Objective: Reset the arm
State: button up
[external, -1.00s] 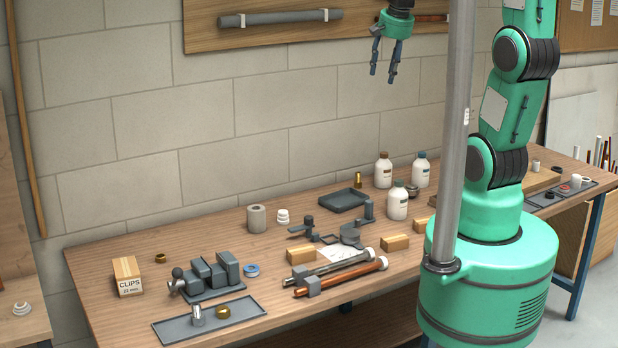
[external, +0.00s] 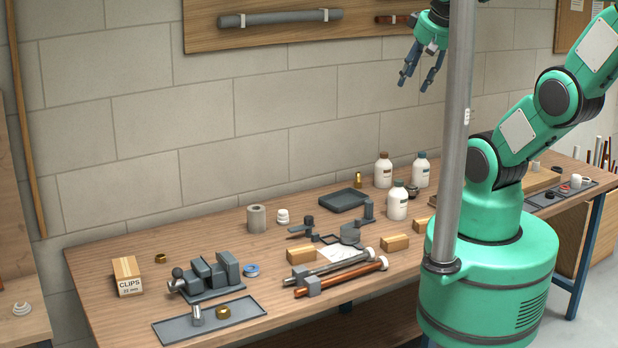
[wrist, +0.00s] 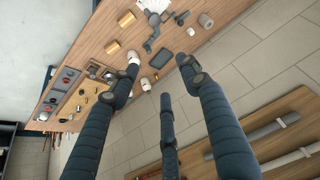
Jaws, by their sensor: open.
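My gripper (external: 421,78) is high above the back of the workbench (external: 110,262), in front of the block wall. Its fingers point down and are spread apart, with nothing between them. In the wrist view my gripper's dark fingers (wrist: 160,92) also stand apart and empty, with the bench top (wrist: 102,28) and wall beyond them. My arm leans up and to the right from its green base. Part of the arm is cut off by the right and top edges of the external view.
A grey post (external: 458,130) stands in front of my arm. White bottles (external: 397,204), a vise (external: 210,275), a steel tray (external: 209,320), pipes (external: 340,277) and a clips box (external: 127,276) sit on the bench. A wall board (external: 290,36) holds a grey pipe.

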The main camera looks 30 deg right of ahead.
jog(key=shift+f, duration=0.1)
dwell(0.3)
notch_tip(320, 180, down, 16)
jog(key=b, duration=1.6)
